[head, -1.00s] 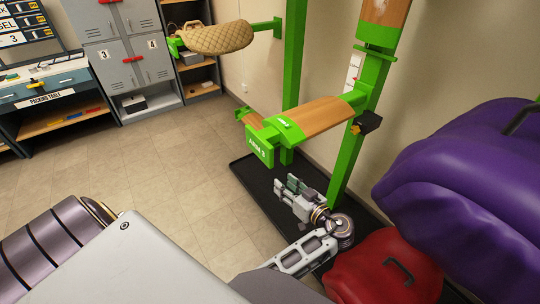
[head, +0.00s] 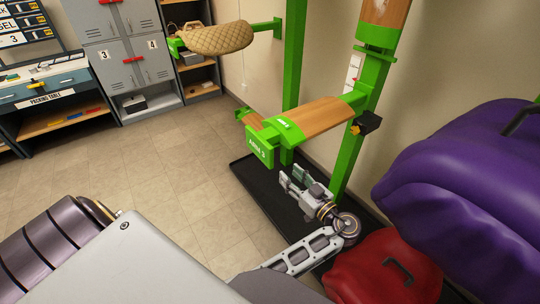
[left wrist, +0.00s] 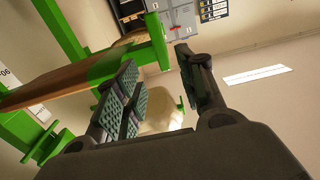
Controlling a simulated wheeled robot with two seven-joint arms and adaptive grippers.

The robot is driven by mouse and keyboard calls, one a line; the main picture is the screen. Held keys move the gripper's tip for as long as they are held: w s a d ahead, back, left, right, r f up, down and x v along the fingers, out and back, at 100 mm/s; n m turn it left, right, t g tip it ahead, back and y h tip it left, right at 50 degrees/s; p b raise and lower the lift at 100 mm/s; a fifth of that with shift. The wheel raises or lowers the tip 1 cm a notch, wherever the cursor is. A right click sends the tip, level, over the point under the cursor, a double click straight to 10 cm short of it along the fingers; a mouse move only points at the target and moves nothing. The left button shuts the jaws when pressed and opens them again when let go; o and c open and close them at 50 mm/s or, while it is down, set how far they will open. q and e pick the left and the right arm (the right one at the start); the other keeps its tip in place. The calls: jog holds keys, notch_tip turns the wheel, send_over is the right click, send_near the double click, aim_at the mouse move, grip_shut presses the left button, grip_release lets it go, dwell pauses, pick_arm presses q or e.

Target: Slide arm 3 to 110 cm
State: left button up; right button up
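Arm 3 (head: 320,117) is a green bracket with a curved wooden top, and its end plate (head: 259,147) reads "ARM 3". It sticks out level from a green upright post (head: 342,172). A black clamp block (head: 368,123) with a small orange part sits on the post where the arm joins. A white scale strip (head: 353,70) runs beside the post above the arm; its figures are too small to read. My left gripper (head: 292,178) is below arm 3, apart from it. The left wrist view shows its padded fingers (left wrist: 160,95) spread with nothing between them. My right gripper is out of view.
A purple bulky item (head: 460,175) and a red one (head: 385,272) crowd the right side. A black base tray (head: 255,185) lies under the stand. A quilted tan saddle pad (head: 220,38) rests on another green arm behind. The floor at left is clear.

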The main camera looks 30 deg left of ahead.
aim_at(272, 157)
pick_arm(q)
jog(key=p+x, duration=0.3)
jog(key=x, duration=0.7)
jog(key=shift+w+a+r, duration=0.15)
jog(key=shift+a, duration=0.15)
jog(key=shift+x, duration=0.9)
jog(key=shift+c, duration=1.2)
grip_shut()
